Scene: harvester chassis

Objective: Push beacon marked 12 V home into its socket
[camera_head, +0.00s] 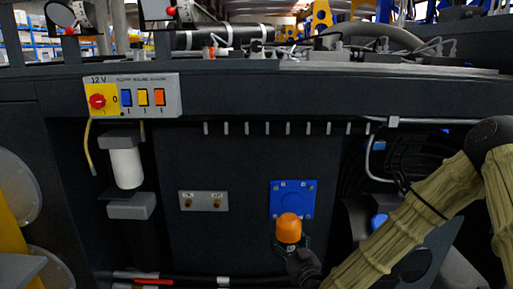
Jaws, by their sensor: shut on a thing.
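An orange-domed beacon (289,228) is held upright in my gripper (290,246), low in the middle right of the head view. My gripper is shut on the lower part of the beacon, and the fingertips are partly hidden by it and by dark shading. A blue square plate (306,190) with a round outline is on the dark chassis wall, just above and behind the beacon. The beacon's dome overlaps the plate's lower edge in the picture. I cannot read any marking on the beacon. A switch panel (132,96) at upper left reads 12 V.
A grey plate with two brass fittings (203,201) is left of the blue plate. A white cylinder (126,166) hangs further left. Bent grey pipe (371,160) and hoses are at right, near my arm. Red and black cables (160,281) run along the bottom.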

